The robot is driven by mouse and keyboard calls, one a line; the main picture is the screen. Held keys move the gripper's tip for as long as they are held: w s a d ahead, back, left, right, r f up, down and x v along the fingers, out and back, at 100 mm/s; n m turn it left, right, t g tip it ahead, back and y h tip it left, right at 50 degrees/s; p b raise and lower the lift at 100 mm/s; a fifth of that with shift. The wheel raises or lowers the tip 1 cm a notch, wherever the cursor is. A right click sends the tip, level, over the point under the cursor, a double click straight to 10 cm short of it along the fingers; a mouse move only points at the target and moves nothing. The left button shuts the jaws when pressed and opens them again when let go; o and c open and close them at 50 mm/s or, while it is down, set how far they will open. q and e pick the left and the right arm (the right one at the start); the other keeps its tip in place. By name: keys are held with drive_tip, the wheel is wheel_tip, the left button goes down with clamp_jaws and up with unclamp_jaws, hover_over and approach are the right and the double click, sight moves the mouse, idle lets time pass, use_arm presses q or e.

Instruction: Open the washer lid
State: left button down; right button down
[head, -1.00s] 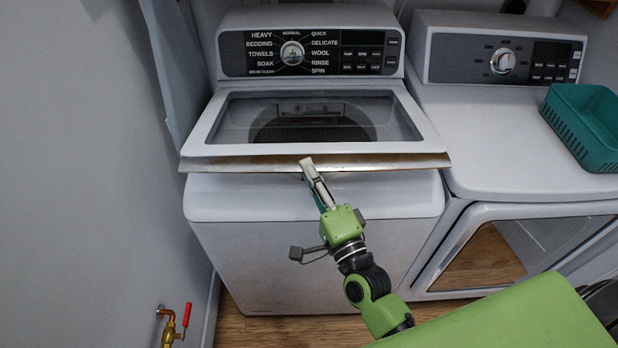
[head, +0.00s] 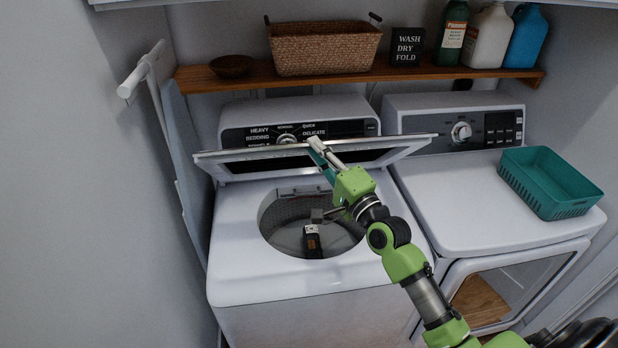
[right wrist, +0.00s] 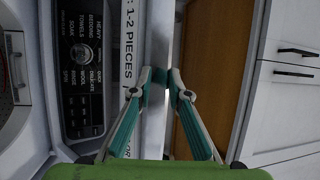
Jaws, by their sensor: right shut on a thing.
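The washer (head: 255,285) stands at the left with its lid (head: 225,163) raised and tilted up in front of the control panel. The round drum opening (head: 275,225) is uncovered. My right gripper (head: 318,150) is shut on the lid's front edge, near its middle. In the right wrist view, the two teal fingers of the gripper (right wrist: 165,84) close on the lid's white edge (right wrist: 152,135), with the washer's control panel (right wrist: 83,60) to the left. My left gripper is not in view.
A small dark object with an orange mark (head: 312,242) shows in the drum. A wooden shelf (head: 440,75) with a basket (head: 325,48) and bottles hangs above the lid. The dryer (head: 460,200) with a teal bin (head: 550,205) is at the right; a folded board (head: 180,150) leans left.

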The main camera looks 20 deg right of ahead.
drive_tip(key=w+d+r+m+g+p, duration=0.1)
drive_tip(key=w+d+r+g, duration=0.2)
drive_tip(key=w+r, duration=0.6)
drive_tip(key=w, duration=0.3)
drive_tip(key=shift+w+d+r+m+g, duration=0.25)
drive_tip(key=shift+w+d+m+g, duration=0.05)
drive_tip(key=shift+w+g, duration=0.1)
drive_tip(key=c, duration=2.2)
unclamp_jaws()
drive_tip(key=shift+o, duration=0.2)
drive_tip(key=v, duration=1.2)
drive_tip(key=shift+a, duration=0.2)
